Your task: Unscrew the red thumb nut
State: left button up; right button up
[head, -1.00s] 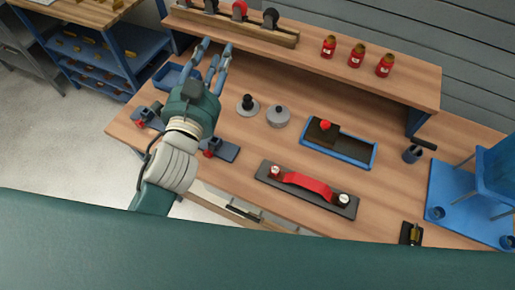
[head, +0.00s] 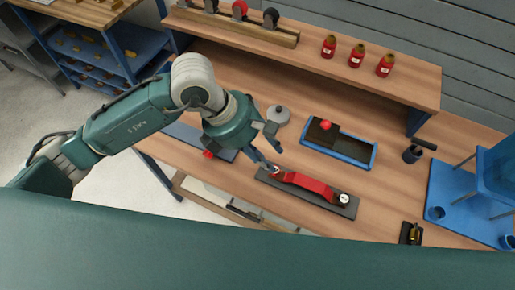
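A black bar-shaped fixture (head: 318,201) lies near the table's front edge with a curved red strip (head: 308,183) on it. A round pale-faced knob (head: 344,199) sits at its right end. A small red-sided knob with a pale top (head: 276,171), probably the thumb nut, sits at its left end and is partly covered by my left gripper. My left gripper (head: 276,153) hangs over that end with its fingers spread apart. I cannot tell whether a finger touches the knob. My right gripper is not in view.
A blue tray (head: 368,158) with a dark block and a red knob (head: 326,125) lies behind the fixture. A grey round weight (head: 279,116) stands beside my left gripper. Red jars (head: 356,56) stand on the raised shelf.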

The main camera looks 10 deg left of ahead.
pick_arm(q)
jog(key=shift+y, duration=0.5)
jog(key=x, duration=0.3)
jog(key=a+p+x, duration=0.1)
jog(key=x, duration=0.3)
jog(key=w+a+p+x, duration=0.1)
jog(key=x, duration=0.2)
jog(key=shift+w+d+f, duration=0.1)
jog(key=shift+w+f, duration=0.05)
jog(key=shift+f, duration=0.55)
jog(key=shift+c, duration=0.5)
